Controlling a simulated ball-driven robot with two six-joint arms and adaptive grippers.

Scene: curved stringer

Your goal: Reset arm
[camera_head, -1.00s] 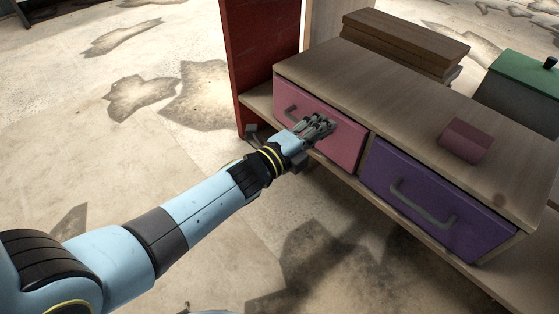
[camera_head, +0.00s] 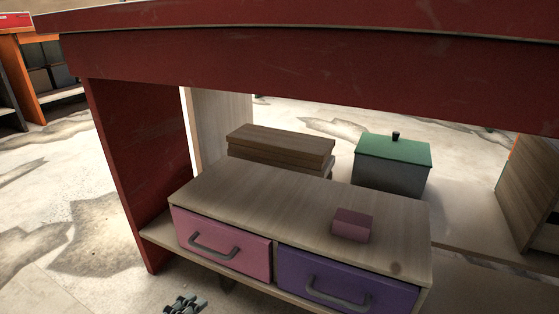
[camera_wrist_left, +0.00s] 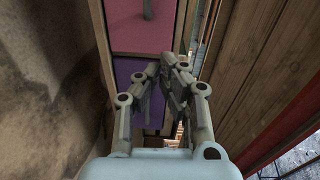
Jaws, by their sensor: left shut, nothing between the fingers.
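My left gripper (camera_head: 184,304) shows only at the bottom edge of the head view, low in front of the drawer unit and apart from it. In the left wrist view its fingers (camera_wrist_left: 166,68) come together with nothing between them. A pink drawer (camera_head: 250,252) with a grey handle sits at the left of the unit. It also shows in the left wrist view (camera_wrist_left: 130,35). A purple drawer (camera_head: 385,290) with a grey handle sits beside it. Both drawers look closed. My right gripper is in neither view.
A pinkish block (camera_head: 351,225) lies on the wooden unit top (camera_head: 255,205). Brown wooden pieces (camera_head: 280,145) and a green-lidded box (camera_head: 393,165) stand behind. A red frame (camera_head: 300,60) spans above the unit. Open floor (camera_head: 40,200) lies to the left.

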